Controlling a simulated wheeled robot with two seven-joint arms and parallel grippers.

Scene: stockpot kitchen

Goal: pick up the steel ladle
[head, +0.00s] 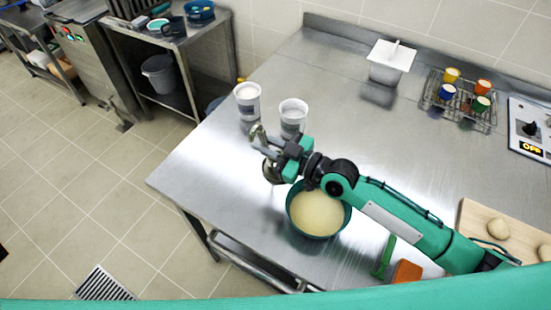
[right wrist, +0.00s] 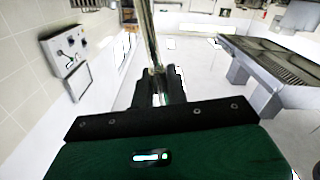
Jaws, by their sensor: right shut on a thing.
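My right gripper (head: 272,152) is above the table, just up and left of a dark green bowl of pale yellow contents. It is shut on the steel ladle (head: 257,134). In the right wrist view, the ladle's shiny steel handle (right wrist: 149,35) rises from between the dark jaws (right wrist: 160,88) of the right gripper. In the head view the ladle is small and partly hidden by the gripper, so its full shape cannot be told. My left gripper is not in view.
The green bowl (head: 320,213) stands close below my right gripper. Two white tubs (head: 248,101) (head: 293,117) stand just behind it. A white container (head: 391,63), a wire rack of coloured cups (head: 459,101) and a wooden board (head: 481,219) with dough are farther right. The table's middle is clear.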

